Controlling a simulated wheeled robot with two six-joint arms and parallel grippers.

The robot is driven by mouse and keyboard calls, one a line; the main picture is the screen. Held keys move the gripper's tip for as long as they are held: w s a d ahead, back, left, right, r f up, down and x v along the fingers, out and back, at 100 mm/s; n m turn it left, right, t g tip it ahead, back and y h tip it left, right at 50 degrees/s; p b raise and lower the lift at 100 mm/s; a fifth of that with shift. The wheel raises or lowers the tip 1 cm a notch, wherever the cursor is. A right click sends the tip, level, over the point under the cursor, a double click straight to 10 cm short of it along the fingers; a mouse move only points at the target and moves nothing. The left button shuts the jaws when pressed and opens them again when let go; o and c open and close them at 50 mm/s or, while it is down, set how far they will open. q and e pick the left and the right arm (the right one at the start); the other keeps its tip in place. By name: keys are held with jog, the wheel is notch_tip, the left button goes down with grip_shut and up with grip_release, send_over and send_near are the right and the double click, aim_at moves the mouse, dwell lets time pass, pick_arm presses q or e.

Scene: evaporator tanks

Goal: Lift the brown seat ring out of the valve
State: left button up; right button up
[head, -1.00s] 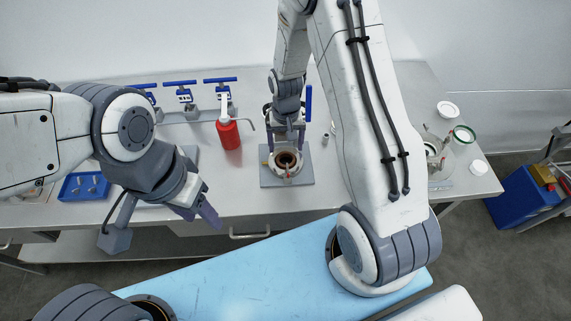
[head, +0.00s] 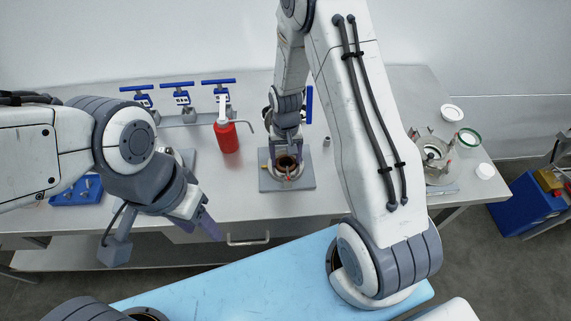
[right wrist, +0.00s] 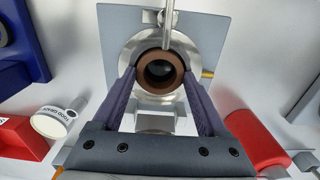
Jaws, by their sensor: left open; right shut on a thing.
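The valve (head: 276,181) is a round silvery body on a square grey plate on the bench. The brown seat ring (right wrist: 160,70) is a dark brown ring with a black hole, at the silvery mouth of the valve (right wrist: 128,62) in the right wrist view. It shows small in the head view (head: 287,161). My right gripper (right wrist: 159,82) is shut on the ring, one purple finger at each side. Whether the ring is clear of its seat I cannot tell. My left gripper (head: 208,224) is open and empty, left of the valve in front of the bench.
A red bottle (head: 227,138) stands left of the valve. Several blue-handled valves (head: 179,92) stand on a rack behind it. A blue tray (head: 76,192) lies at the left. A glass-and-metal vessel (head: 433,155) and white lids (head: 452,113) are at the right.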

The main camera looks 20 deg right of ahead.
aim_at(286, 162)
notch_tip(286, 162, up, 9)
jog(key=p, duration=0.7)
dwell(0.9)
